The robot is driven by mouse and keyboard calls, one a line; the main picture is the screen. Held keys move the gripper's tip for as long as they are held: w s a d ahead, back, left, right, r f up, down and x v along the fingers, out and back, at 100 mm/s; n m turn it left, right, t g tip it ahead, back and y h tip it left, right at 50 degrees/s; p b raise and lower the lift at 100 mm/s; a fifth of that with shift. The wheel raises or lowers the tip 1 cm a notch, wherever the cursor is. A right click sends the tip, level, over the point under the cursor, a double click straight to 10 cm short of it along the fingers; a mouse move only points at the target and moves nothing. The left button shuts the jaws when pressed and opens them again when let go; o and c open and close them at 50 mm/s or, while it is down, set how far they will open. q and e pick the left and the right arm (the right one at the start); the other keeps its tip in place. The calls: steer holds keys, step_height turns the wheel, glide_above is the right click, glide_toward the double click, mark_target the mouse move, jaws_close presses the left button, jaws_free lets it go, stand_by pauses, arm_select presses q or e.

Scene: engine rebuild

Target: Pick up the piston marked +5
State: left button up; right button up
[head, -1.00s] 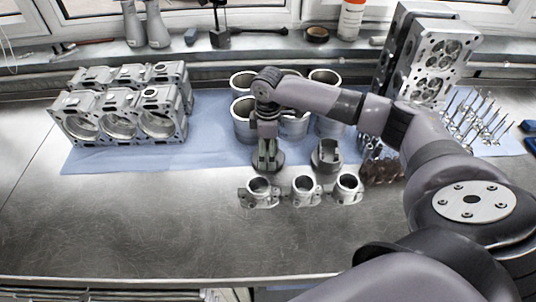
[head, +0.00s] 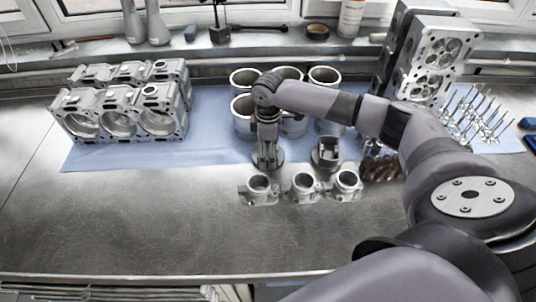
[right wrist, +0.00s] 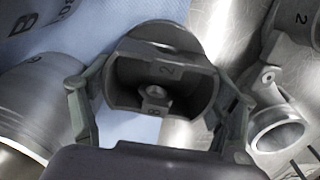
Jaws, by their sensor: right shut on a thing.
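My right gripper (head: 267,154) points down at the front edge of the blue cloth. It is shut on a grey metal piston (head: 268,163), which also shows between the two fingers in the right wrist view (right wrist: 165,38). The piston's hollow underside faces the wrist camera. A mark like "2" shows inside it, with another small mark lower that I cannot read surely; I see no "+5". A second piston (head: 327,154) stands apart to the right, its mark too small to read. My left gripper is not in view.
Three small open-ringed castings (head: 303,188) stand just in front. Several cylinder liners (head: 243,112) are behind the gripper. The engine block (head: 120,110) is at left, the cylinder head (head: 437,65) and upright valves (head: 480,118) at right. The bare table (head: 130,215) is clear at front left.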

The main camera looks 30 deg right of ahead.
steer(key=c, duration=0.5)
steer(key=shift+c, duration=0.4)
steer(key=shift+r, duration=0.15)
